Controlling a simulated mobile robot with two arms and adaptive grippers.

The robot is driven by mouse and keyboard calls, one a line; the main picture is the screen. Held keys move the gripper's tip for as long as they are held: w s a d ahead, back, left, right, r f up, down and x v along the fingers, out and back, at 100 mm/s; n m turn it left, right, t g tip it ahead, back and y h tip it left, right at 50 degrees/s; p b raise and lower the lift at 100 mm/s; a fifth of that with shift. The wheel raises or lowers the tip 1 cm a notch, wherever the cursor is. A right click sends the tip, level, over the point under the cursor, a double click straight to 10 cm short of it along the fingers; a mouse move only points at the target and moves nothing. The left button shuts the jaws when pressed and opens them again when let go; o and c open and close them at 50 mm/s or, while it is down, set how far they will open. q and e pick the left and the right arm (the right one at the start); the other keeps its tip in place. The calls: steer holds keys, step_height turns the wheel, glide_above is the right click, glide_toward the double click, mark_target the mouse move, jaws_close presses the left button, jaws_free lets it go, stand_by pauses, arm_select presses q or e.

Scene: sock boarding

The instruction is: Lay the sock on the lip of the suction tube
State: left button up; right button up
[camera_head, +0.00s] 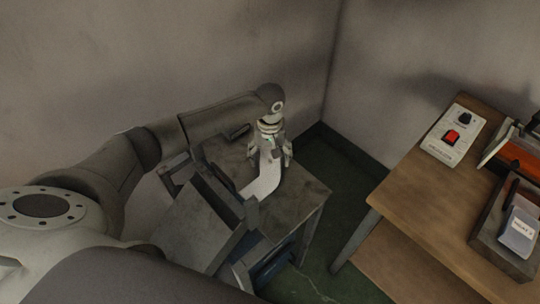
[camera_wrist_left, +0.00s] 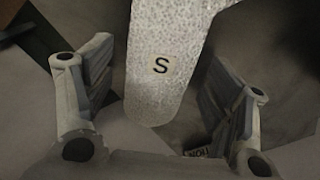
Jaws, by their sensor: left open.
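A pale curved piece (camera_head: 262,185), possibly the sock or a foot-shaped board, shows at the small grey table below my left gripper (camera_head: 270,158). In the left wrist view a pale speckled piece (camera_wrist_left: 160,95) with a rounded end bears a tag marked "S". I cannot tell whether it is bare board or sock. My left gripper (camera_wrist_left: 158,75) is open, with one finger on each side of this piece and visible gaps between. I cannot make out the suction tube or its lip for certain. My right gripper is not in view.
The grey table (camera_head: 308,192) carries a dark slotted box (camera_head: 212,196). A blue thing (camera_head: 275,262) sits beneath it. To the right, a wooden table (camera_head: 420,195) holds a control panel (camera_head: 440,148) with a red switch, and a tray (camera_head: 490,240). Walls stand close behind.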

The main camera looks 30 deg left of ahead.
mark_target(270, 160)
arm_select(q)
steer(key=shift+r, duration=0.1)
step_height(270, 160, up, 12)
steer(key=shift+b, duration=0.3)
steer(key=shift+r, duration=0.1)
stand_by(1.3)
